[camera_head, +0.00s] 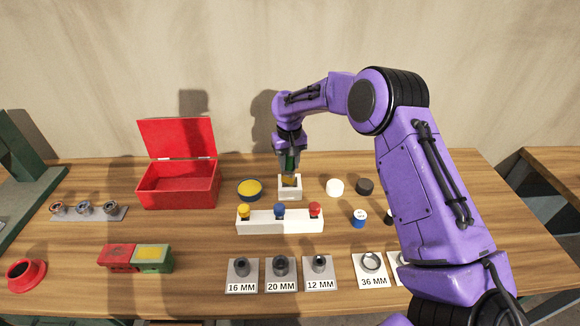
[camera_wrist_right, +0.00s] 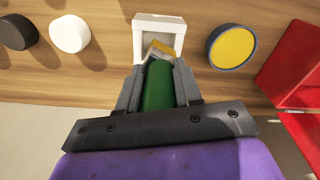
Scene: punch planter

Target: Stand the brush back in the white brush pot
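The brush has a green handle (camera_wrist_right: 158,88) and a yellowish head (camera_wrist_right: 160,48). My right gripper (camera_head: 289,168) is shut on the green handle and points down over the white brush pot (camera_head: 290,190). In the right wrist view the gripper (camera_wrist_right: 157,75) has a finger on each side of the handle. The square white pot (camera_wrist_right: 140,42) is just beyond the fingertips, and the brush head is at its opening, looking tilted there. I cannot tell how deep the head is inside. My left gripper is not in view.
A white block (camera_head: 280,226) with yellow, blue and red knobs stands in front of the pot. A yellow-topped round tin (camera_head: 249,189) and an open red box (camera_head: 178,186) are to the left. A white disc (camera_head: 335,186) and a black disc (camera_head: 365,186) are to the right.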

